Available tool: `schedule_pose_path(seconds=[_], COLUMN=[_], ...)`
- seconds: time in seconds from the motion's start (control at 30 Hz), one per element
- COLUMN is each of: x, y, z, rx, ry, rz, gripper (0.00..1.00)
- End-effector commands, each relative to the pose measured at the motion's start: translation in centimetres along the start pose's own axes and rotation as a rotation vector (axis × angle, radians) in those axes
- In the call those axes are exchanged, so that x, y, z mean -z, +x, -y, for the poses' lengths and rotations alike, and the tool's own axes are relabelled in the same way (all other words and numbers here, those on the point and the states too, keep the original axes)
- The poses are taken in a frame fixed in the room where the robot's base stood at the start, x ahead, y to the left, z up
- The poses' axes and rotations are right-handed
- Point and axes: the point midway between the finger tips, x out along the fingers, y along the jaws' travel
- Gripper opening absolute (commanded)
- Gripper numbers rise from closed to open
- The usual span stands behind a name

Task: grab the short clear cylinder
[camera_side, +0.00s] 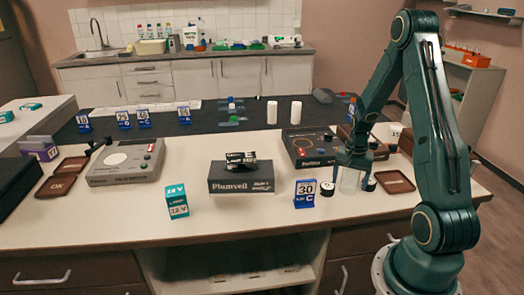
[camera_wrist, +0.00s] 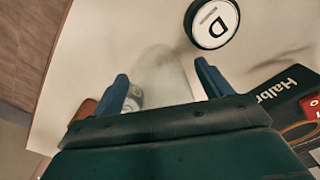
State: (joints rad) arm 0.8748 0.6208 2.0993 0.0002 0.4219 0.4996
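The short clear cylinder (camera_side: 349,181) stands upright on the counter at the right in the side view. It is see-through and faint. My gripper (camera_side: 353,178) is low over it, pointing down, with its fingers on either side. In the wrist view the clear cylinder (camera_wrist: 163,72) shows as a pale, hazy shape between the two blue fingers of my gripper (camera_wrist: 164,80). The fingers are spread apart, and I see no clear contact with the cylinder. Its lower part is partly hidden by the gripper body in the wrist view.
A round black-and-white disc marked D (camera_wrist: 212,23) lies close by. A blue "30" box (camera_side: 305,193) stands left of the gripper. A brown tray (camera_side: 395,182) lies to the right. A dark device (camera_side: 308,147) sits behind. The front counter between boxes is clear.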

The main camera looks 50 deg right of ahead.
Motion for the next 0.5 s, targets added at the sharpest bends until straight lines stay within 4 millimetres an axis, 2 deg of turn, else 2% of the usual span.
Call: schedule_pose_path(seconds=[0.03,0.27,0.5], x=[0.01,0.01,0.04], y=[-0.01,-0.02,-0.07], z=[0.00,0.01,0.03], rx=[0.000,0.000,0.001], ry=[0.000,0.000,0.000], rz=[0.000,0.000,-0.001], gripper=[0.67,0.22,0.21])
